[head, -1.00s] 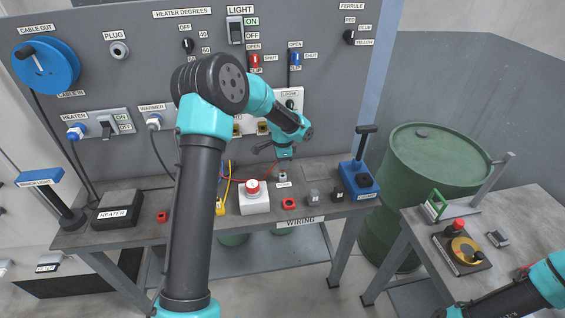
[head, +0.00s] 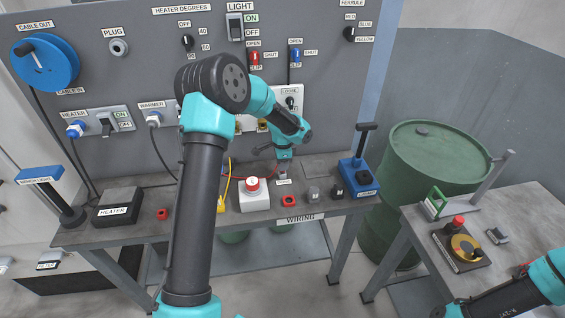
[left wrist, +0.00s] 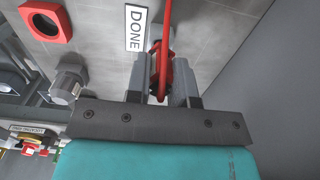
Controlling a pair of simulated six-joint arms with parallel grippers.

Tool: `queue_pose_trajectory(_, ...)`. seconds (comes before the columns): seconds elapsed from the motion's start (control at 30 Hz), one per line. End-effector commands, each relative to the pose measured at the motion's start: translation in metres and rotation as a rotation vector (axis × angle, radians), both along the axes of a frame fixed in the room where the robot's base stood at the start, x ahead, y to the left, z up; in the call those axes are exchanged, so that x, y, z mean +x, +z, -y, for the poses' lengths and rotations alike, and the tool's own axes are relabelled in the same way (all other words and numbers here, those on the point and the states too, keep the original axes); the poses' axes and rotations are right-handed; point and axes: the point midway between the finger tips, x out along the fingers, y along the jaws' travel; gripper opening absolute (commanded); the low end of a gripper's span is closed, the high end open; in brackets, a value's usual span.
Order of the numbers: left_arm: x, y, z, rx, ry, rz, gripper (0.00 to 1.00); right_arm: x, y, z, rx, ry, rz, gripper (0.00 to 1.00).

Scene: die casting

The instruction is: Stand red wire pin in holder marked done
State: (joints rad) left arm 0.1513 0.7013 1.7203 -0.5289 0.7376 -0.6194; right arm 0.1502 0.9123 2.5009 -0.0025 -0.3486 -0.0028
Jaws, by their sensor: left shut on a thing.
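My left gripper (head: 283,163) is low over the wiring bench, at the small holder behind the "DONE" label (head: 284,182). In the left wrist view its fingers (left wrist: 163,65) are shut on the red wire pin (left wrist: 162,60), and the red wire (left wrist: 166,25) runs up out of the picture from it. The "DONE" label (left wrist: 134,28) lies beside the fingers there. The holder is mostly hidden by the fingers, so I cannot tell how far the pin sits in it.
A white box with a red button (head: 253,190) stands left of the holder. The grey panel (head: 330,110) rises behind.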

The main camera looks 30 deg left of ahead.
Motion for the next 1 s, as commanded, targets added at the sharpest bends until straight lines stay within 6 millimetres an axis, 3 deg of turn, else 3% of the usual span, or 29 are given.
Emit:
queue_pose_trajectory(0.6, 0.000, -0.012, 0.000, -0.001, 0.000, -0.001, 0.00, 0.000, 0.000, 0.000, 0.000, 0.000, 0.000, 0.43)
queue_pose_trajectory(0.63, 0.000, -0.012, 0.000, 0.000, 0.000, 0.000, 0.24, 0.000, 0.000, 0.000, 0.000, 0.000, 0.000, 0.43)
queue_pose_trajectory(0.9, 0.000, -0.012, 0.000, -0.001, 0.000, 0.001, 0.49, 0.000, 0.000, 0.000, 0.000, 0.000, 0.000, 0.43)
queue_pose_trajectory(1.0, 0.000, -0.012, 0.000, -0.001, 0.000, 0.001, 0.52, 0.000, 0.000, 0.000, 0.000, 0.000, 0.000, 0.43)
